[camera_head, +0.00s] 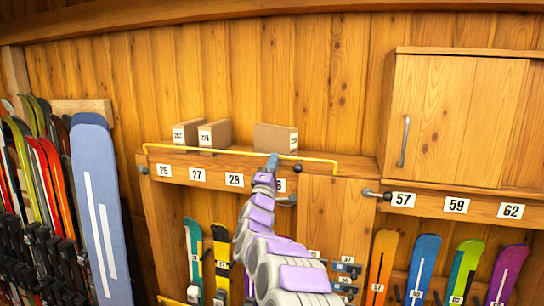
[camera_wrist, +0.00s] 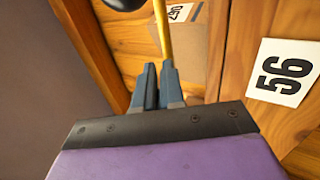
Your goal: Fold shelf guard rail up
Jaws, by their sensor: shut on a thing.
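The yellow guard rail (camera_head: 215,151) runs along the front of the wooden shelf (camera_head: 235,168), its ends bent down toward the shelf front. In the head view it passes in front of the lower part of the boxes. My gripper (camera_head: 272,163) reaches it right of its middle. In the wrist view the rail (camera_wrist: 163,32) runs down between the two blue-grey fingers of my gripper (camera_wrist: 157,80), which are shut on it. The grasped part of the rail is hidden by the fingers.
Cardboard boxes (camera_head: 274,138) stand on the shelf behind the rail. A closed wall cabinet (camera_head: 455,118) is at the right. Skis (camera_head: 97,200) stand at the left, and several coloured skis (camera_head: 424,265) hang below. A numbered plate (camera_wrist: 286,72) is close to my gripper.

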